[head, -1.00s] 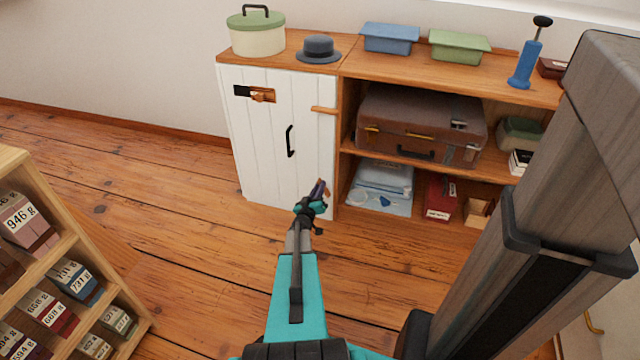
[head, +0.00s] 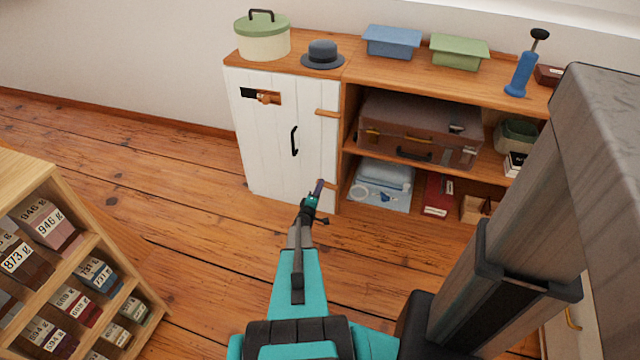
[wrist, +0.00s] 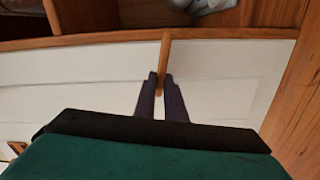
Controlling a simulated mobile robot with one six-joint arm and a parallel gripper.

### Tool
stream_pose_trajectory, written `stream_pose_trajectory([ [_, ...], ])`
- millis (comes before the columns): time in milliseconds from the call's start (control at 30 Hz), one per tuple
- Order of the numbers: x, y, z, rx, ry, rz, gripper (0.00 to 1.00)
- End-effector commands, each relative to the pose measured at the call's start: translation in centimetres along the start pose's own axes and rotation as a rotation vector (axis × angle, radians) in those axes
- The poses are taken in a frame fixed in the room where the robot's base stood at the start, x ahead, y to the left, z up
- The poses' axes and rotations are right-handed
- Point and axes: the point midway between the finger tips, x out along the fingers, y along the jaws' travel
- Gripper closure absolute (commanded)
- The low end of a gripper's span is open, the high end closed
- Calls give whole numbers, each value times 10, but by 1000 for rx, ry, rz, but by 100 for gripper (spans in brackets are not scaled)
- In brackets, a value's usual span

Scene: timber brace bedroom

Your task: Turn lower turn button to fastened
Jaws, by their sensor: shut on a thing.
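The lower turn button (wrist: 165,50) is a small wooden bar at the edge of the white cabinet door (head: 265,150). In the wrist view it reaches from the wooden post (wrist: 100,39) over onto the white door, nearly square to the door's edge. My gripper (wrist: 160,80) has its two dark fingers on either side of the bar's door end and is shut on it. In the head view my gripper (head: 319,184) is low at the door's right edge and partly hides the lower button. The upper turn button (head: 327,113) lies level across the door edge.
The door carries a black handle (head: 294,141) and a wooden slide latch (head: 265,97). Open shelves to the right hold a brown suitcase (head: 415,128) and boxes. A shelf unit (head: 150,290) with labelled boxes stands at the left. Floor between is clear.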

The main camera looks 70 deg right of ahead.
Motion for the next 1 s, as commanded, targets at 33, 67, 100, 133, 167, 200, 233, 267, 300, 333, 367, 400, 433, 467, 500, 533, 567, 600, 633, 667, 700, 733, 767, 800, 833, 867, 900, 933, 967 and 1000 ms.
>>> stream_pose_trajectory([
  [33, 2, 2, 1, -30, -3, 2, 100],
  [67, 2, 1, 1, -49, -4, 2, 100],
  [100, 2, 0, 1, -70, -4, 2, 100],
  [133, 2, 0, 1, -85, -4, 2, 100],
  [167, 2, 0, 2, -98, -4, 2, 100],
  [200, 2, -1, 2, -114, -4, 2, 100],
  [233, 2, -1, 2, -124, -4, 2, 100],
  [267, 2, -2, 2, -133, -4, 2, 100],
  [300, 2, -2, 2, -144, -4, 2, 100],
  [333, 2, -2, 2, -150, -4, 2, 100],
  [367, 2, -2, 2, -154, -4, 3, 100],
  [400, 2, -2, 2, -160, -5, 3, 100],
  [433, 2, -2, 2, -163, -5, 3, 100],
  [467, 2, -3, 2, -165, -5, 3, 100],
  [500, 2, -3, 2, -167, -5, 3, 100],
  [533, 2, -3, 2, -168, -5, 3, 100],
  [567, 2, -3, 2, -168, -5, 3, 100],
  [600, 2, -3, 2, -168, -5, 3, 100],
  [633, 2, -3, 2, -168, -5, 3, 100],
  [667, 2, -3, 2, -168, -5, 3, 100],
  [700, 2, -3, 2, -167, -5, 3, 100],
  [733, 2, -3, 2, -167, -5, 3, 100],
  [767, 2, -3, 2, -167, -5, 3, 100],
  [800, 2, -3, 2, -167, -5, 3, 100],
  [833, 2, -3, 2, -167, -5, 3, 87],
  [867, 2, -3, 2, -167, -5, 3, 82],
  [900, 1, -3, 2, -167, -4, 2, 75],
  [933, 1, -3, 2, -167, -4, 2, 71],
  [967, 1, -3, 2, -167, -3, 2, 71],
  [1000, 1, -3, 2, -167, -3, 2, 71],
])
